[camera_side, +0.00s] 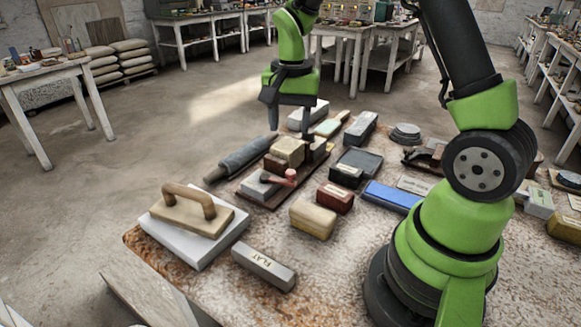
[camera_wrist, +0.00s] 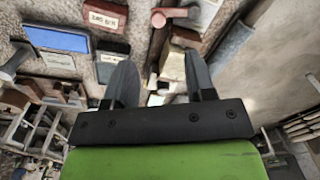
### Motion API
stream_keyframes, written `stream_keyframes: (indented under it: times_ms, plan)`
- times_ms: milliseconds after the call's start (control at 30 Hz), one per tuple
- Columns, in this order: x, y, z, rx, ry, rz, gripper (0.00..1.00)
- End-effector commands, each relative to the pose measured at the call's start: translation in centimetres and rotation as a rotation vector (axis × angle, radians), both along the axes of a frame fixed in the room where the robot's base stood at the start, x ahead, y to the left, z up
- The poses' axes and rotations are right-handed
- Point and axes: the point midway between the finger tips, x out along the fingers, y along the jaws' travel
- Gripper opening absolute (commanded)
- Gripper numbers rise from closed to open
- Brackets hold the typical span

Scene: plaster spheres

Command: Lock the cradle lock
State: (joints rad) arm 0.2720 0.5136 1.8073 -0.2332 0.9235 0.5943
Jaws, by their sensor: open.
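My gripper (camera_side: 290,130) is open and points down in the side view, its two fingers on either side of a pale beige block (camera_side: 288,150). In the wrist view my gripper (camera_wrist: 160,62) shows the same block (camera_wrist: 173,65) between the fingers, nearer the right one. The block sits on a dark wooden cradle board (camera_side: 258,196). A red lever (camera_side: 284,178), seemingly the cradle lock, lies by a grey block (camera_side: 258,186) at the board's near end. It also shows in the wrist view (camera_wrist: 173,13). Whether the fingers touch the beige block, I cannot tell.
A grey roller (camera_side: 240,158) lies left of the board. A dark red box (camera_side: 335,198), a yellow block (camera_side: 312,218) and a black-lidded box (camera_side: 357,168) stand to its right. A float with a wooden handle (camera_side: 190,210) and a grey bar (camera_side: 263,268) lie in front.

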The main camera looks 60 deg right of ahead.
Motion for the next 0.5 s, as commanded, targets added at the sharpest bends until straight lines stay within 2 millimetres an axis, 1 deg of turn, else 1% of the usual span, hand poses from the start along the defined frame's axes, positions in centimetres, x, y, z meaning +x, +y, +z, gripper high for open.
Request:
stream_keyframes:
  times_ms: [33, 167, 267, 500]
  plan:
    - [0.1, -0.3, -0.8, 0.001, 0.017, -0.018, 0.50]
    - [0.3, -0.7, -1.8, 0.001, 0.032, -0.035, 0.50]
    - [0.2, -0.7, -3.0, 0.001, 0.034, -0.035, 0.50]
    - [0.2, -0.6, -7.5, 0.003, 0.035, -0.033, 0.50]
